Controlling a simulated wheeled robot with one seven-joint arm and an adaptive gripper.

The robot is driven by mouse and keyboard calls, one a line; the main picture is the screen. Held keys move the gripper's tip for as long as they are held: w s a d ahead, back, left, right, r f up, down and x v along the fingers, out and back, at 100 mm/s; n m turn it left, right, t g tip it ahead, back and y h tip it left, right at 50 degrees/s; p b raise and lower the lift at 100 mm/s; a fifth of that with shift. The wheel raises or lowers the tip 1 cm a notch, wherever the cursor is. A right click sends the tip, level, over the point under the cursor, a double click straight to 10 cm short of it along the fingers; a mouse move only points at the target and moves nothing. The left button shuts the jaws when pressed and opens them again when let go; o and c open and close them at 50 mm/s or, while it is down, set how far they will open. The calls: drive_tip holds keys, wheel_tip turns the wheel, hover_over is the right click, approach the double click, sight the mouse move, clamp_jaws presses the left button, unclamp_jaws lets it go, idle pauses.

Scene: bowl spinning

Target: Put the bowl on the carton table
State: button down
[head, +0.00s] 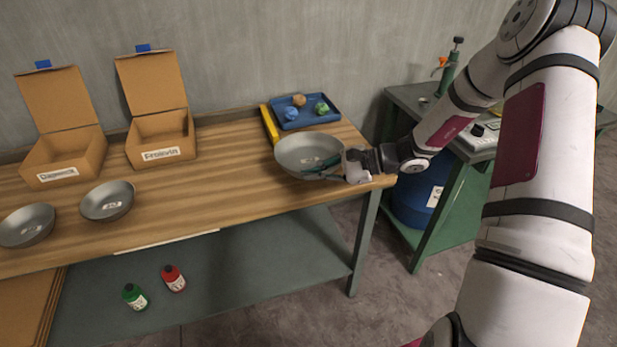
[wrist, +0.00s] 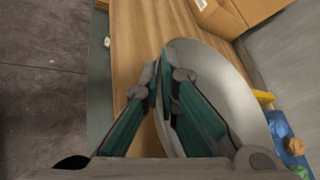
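A grey metal bowl (head: 300,148) is at the right end of the wooden table (head: 225,205), which carries two open cartons. It looks larger than the other bowls and seems raised above the tabletop, though the gap cannot be seen clearly. My gripper (head: 322,170) is at its right, near rim. In the wrist view, the green-sided fingers (wrist: 165,78) come together on the rim of the bowl (wrist: 225,85), one finger outside and one inside. The rim between the fingertips is mostly hidden.
Two open cartons, the left one (head: 62,160) and the right one (head: 160,138), stand at the back. Two more bowls (head: 107,201) (head: 27,226) sit at left. A blue tray (head: 305,123) and yellow object (head: 269,124) lie behind the bowl. The table's middle is clear.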

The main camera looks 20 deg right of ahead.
sight(310, 158)
drive_tip(key=shift+w+f, duration=0.1)
drive_tip(key=shift+w, duration=1.4)
wheel_tip(310, 158, down, 4)
drive_tip(key=shift+r, duration=0.2)
drive_tip(key=c, duration=1.8)
unclamp_jaws()
drive_tip(key=shift+d, duration=0.1)
